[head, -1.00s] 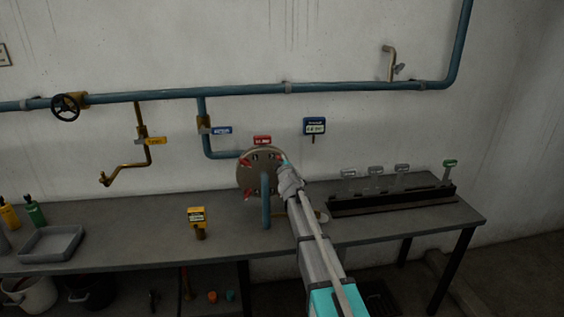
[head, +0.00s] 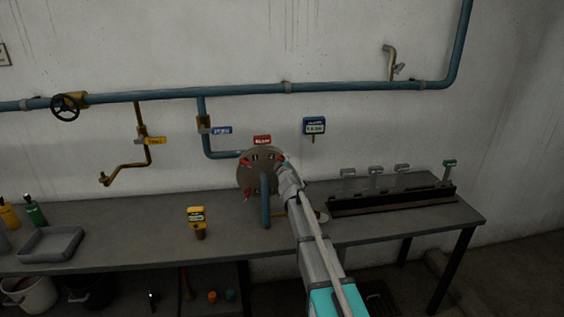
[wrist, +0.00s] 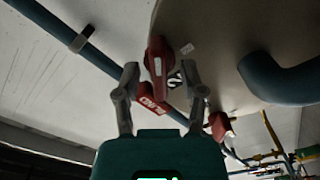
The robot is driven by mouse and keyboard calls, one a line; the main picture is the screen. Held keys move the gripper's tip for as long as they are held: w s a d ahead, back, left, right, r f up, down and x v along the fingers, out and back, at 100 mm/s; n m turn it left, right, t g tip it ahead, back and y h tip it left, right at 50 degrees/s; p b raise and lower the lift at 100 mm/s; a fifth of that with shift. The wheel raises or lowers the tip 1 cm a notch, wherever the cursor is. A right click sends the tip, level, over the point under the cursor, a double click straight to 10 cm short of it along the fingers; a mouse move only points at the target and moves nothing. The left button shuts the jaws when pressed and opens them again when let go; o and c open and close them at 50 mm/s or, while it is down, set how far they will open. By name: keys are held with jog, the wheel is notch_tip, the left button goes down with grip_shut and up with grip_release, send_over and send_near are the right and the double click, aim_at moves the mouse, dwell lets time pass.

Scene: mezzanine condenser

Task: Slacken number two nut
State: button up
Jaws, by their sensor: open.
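The round grey-brown condenser cover (head: 250,177) stands above the bench, with red nuts around its face. One red nut (head: 246,161) shows at its upper left and another (head: 248,194) at its lower left. In the wrist view a red winged nut (wrist: 157,58) with a small white tag beside it lies between the fingertips of my gripper (wrist: 160,72). My gripper is open, with a finger on each side of this nut; I cannot tell whether either touches it. Another red nut (wrist: 220,125) is right of the fingers. No nut number is readable. My arm hides the cover's right side in the head view.
A red sign (head: 262,140) sits above the cover. A yellow-topped gauge (head: 197,217) and a dark rack (head: 390,200) stand on the bench (head: 120,232), with bare bench left of the gauge.

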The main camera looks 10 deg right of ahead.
jog(key=s, duration=1.1)
jog(key=shift+s, duration=0.2)
jog(key=s+d+f+m+g+h, duration=0.2)
jog(key=s+f+m+g, duration=0.25)
jog(key=s+f, duration=0.25)
jog(key=s+d+f+m+g+h, duration=0.1)
jog(key=s+d+f+m+g, duration=0.25)
jog(key=s+f+g, duration=0.35)
jog(key=s+a+f+m+g+y, duration=0.1)
jog(key=s+g, duration=0.1)
jog(key=s, duration=0.4)
jog(key=s+a+f+m+g+y, duration=0.1)
jog(key=s+a+f+g, duration=0.1)
jog(key=s, duration=0.5)
jog(key=s+a+f+g+y, duration=0.1)
jog(key=s+a+g, duration=0.1)
jog(key=s, duration=0.4)
jog(key=shift+s+f+m, duration=0.25)
jog(key=shift+m, duration=0.15)
jog(key=shift+g, duration=0.25)
